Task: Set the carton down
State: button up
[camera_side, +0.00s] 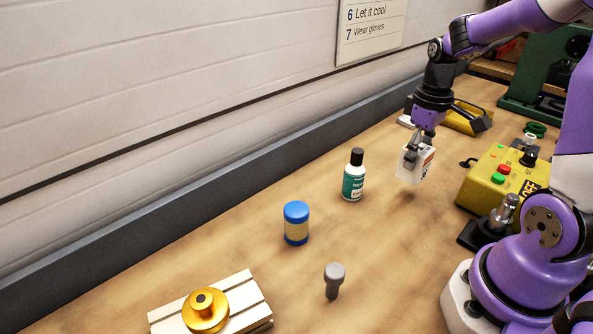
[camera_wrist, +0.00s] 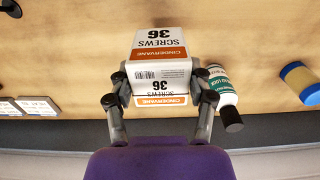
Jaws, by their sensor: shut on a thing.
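A small white carton with an orange band and the words "Screws 36" (camera_wrist: 160,55) is between the fingers of my gripper (camera_wrist: 160,98) in the wrist view. In the side view the carton (camera_side: 415,167) hangs from my gripper (camera_side: 411,152), which is shut on it. A shadow shows on the wooden bench (camera_side: 380,225) below the carton, and the carton appears slightly above the surface. Its underside is hidden.
A bottle with a black cap (camera_side: 353,178) stands left of the carton. A blue-lidded jar (camera_side: 296,224), a grey knob-headed part (camera_side: 334,279) and a gold part (camera_side: 205,311) on a slotted block (camera_side: 250,297) are nearer. A yellow control box (camera_side: 490,183) is at right. Bench below the carton is clear.

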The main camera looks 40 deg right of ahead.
aim_at(415, 169)
jog(key=shift+d+f, duration=0.2)
jog(key=shift+d, duration=0.15)
jog(key=shift+d+f, duration=0.1)
jog(key=shift+f, duration=1.95)
jog(key=shift+f, duration=0.1)
jog(key=o, duration=1.3)
jog(key=shift+c, duration=0.2)
